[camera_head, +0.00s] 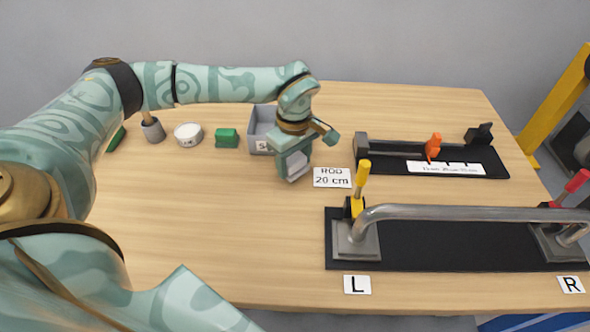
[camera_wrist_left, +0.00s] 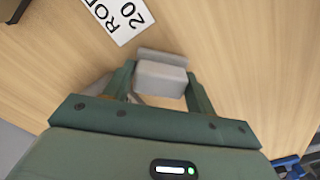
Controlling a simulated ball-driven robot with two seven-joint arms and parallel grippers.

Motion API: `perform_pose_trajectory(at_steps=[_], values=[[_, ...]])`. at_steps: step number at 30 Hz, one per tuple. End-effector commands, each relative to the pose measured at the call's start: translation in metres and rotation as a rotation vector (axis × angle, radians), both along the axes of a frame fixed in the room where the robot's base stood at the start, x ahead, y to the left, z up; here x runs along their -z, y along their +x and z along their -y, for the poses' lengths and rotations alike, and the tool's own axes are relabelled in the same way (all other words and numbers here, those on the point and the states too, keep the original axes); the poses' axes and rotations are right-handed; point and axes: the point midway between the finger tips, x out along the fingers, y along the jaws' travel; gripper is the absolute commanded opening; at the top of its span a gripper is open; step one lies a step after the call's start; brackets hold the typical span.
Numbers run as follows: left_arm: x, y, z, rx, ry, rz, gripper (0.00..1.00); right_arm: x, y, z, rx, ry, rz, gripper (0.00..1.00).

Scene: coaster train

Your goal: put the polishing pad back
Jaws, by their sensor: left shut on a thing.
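My left gripper (camera_head: 292,165) is over the middle of the table, shut on a light grey, block-shaped pad, which I take to be the polishing pad (camera_head: 298,174). In the left wrist view the pad (camera_wrist_left: 162,78) sits between the two fingers of the gripper (camera_wrist_left: 160,88). Whether the pad touches the table is hard to tell. A grey open box (camera_head: 262,120) with a partly hidden label stands just behind and left of the gripper. My right gripper is not in view.
A green block (camera_head: 227,138), a white round tin (camera_head: 188,134) and a grey cup (camera_head: 153,131) stand left of the box. A "ROD 20 cm" card (camera_head: 332,177) lies right of the gripper. Black fixtures (camera_head: 450,245) with a metal rail (camera_head: 460,213) fill the right. The front-left table is clear.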

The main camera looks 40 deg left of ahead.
Motion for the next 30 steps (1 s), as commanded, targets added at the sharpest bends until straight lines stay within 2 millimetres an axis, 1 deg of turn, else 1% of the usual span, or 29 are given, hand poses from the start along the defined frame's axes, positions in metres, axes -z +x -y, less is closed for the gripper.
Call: perform_pose_trajectory(at_steps=[1, 3, 4, 11, 15, 16, 18, 26, 28, 30], values=[[0.014, -0.001, 0.001, 0.001, -0.001, -0.006, 0.34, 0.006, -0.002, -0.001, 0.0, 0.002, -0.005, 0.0], [0.026, -0.001, 0.001, 0.001, 0.0, -0.005, 0.34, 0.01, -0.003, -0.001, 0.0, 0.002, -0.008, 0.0], [0.029, -0.001, 0.001, 0.001, 0.0, -0.004, 0.34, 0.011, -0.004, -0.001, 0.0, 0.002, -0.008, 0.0], [0.029, -0.001, 0.001, 0.0, 0.0, 0.0, 0.34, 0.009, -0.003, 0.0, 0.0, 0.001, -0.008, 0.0], [0.032, -0.001, 0.001, 0.0, 0.0, -0.002, 0.34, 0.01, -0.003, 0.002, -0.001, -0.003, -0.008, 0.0], [0.032, -0.001, 0.001, 0.0, 0.0, -0.002, 0.61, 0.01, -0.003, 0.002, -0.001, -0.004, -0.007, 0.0], [0.032, -0.001, 0.001, 0.0, 0.0, -0.002, 0.77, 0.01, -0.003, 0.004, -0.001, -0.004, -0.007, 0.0], [0.031, -0.001, 0.001, 0.0, 0.0, -0.001, 0.77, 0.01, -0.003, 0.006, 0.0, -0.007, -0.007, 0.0], [0.027, -0.001, 0.001, 0.001, 0.0, 0.0, 0.77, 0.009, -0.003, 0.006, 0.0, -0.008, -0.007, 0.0], [0.018, 0.0, 0.001, 0.001, 0.0, 0.003, 0.77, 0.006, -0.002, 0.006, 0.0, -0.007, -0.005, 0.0]])
